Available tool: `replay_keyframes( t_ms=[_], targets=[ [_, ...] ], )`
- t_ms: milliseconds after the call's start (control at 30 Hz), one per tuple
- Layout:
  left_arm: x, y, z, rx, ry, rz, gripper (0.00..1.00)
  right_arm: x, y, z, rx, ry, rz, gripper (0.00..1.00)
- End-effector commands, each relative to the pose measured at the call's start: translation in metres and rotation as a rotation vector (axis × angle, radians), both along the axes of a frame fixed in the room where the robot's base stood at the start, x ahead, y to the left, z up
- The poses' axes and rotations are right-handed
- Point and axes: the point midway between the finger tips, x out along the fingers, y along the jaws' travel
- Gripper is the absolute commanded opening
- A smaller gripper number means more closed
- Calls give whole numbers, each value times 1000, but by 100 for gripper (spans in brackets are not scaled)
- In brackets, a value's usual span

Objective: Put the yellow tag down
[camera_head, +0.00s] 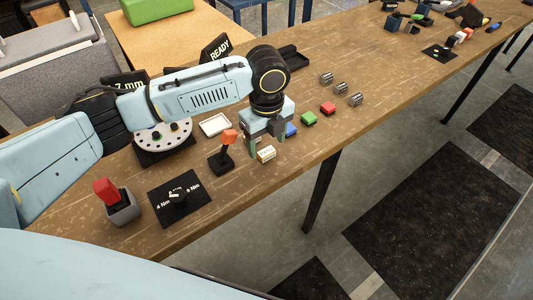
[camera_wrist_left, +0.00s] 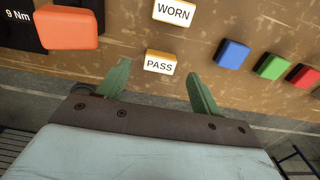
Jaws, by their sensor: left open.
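Two small white-faced tags with yellow edges lie on the brown workbench (camera_head: 365,62). The tag marked PASS (camera_wrist_left: 161,62) is centred just beyond my left gripper's fingertips in the left wrist view. The tag marked WORN (camera_wrist_left: 174,12) lies farther up that view. In the head view one pale tag (camera_head: 266,154) shows on the bench by the fingers; its lettering is too small to read. My left gripper (camera_head: 266,145) points down close over the bench. Its green fingers (camera_wrist_left: 158,72) are apart, with nothing visibly held between them. My right gripper is out of view.
Blue (camera_head: 291,130), green (camera_head: 309,119) and red (camera_head: 328,108) blocks lie right of the gripper. An orange-topped black stand (camera_head: 221,160) is close on its left. A white tray (camera_head: 215,124) sits behind; three metal cylinders (camera_head: 341,88) stand farther right. The bench's front edge is near.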

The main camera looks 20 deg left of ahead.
Motion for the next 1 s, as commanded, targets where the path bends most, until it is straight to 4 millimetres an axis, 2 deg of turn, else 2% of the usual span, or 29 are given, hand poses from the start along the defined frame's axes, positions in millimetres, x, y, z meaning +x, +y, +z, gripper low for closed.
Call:
replay_keyframes(
  t_ms=[33,167,400,767,1000],
  targets=[
    [-1,1,-10,0,2,1,65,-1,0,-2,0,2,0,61],
    [0,1,-26,0,0,-1,65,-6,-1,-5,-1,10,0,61],
    [0,1,-28,0,-1,-1,65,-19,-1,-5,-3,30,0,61],
    [0,1,-27,0,-1,-1,18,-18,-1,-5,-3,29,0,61],
    [0,1,-26,0,-2,-1,17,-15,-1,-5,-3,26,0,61]
  ],
)
